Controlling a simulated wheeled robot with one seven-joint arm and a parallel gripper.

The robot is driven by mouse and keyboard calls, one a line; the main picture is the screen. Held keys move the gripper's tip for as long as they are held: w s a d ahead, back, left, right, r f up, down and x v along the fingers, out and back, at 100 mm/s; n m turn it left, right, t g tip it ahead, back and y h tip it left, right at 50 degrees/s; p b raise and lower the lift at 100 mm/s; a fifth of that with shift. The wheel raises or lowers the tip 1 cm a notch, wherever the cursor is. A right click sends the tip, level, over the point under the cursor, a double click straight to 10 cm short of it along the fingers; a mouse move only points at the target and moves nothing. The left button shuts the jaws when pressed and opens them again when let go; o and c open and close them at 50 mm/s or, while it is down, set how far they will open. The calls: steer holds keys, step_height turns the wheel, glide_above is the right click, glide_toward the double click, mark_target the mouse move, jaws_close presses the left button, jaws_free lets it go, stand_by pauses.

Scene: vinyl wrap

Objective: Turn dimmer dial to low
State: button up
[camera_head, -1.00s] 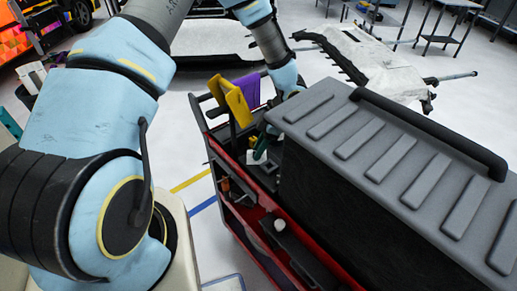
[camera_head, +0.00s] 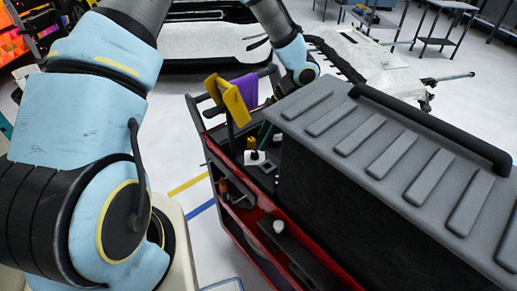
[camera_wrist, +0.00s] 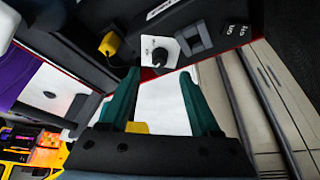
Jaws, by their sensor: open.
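The dimmer dial is a black knob (camera_wrist: 160,55) on a white plate (camera_wrist: 148,46), at the top middle of the wrist view. In the head view the white plate (camera_head: 255,158) lies in the cart's top tray, left of the grey case. My gripper (camera_wrist: 156,75) has two green fingers, spread wide with nothing between them. In the wrist view the dial shows just beyond the fingertips, near the middle of the gap, and no finger touches it. In the head view a bit of green finger shows beside the case's corner. The dial's pointer setting is too small to read.
The big grey ridged case (camera_head: 390,130) stands close on the right. A yellow piece (camera_head: 233,102) and purple cloth (camera_head: 245,87) are at the red cart's (camera_head: 212,150) far end. A grey frame (camera_wrist: 191,38) and small yellow object (camera_wrist: 111,44) flank the dial.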

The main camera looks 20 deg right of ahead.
steer(key=v, duration=0.5)
steer(key=shift+b, duration=0.4)
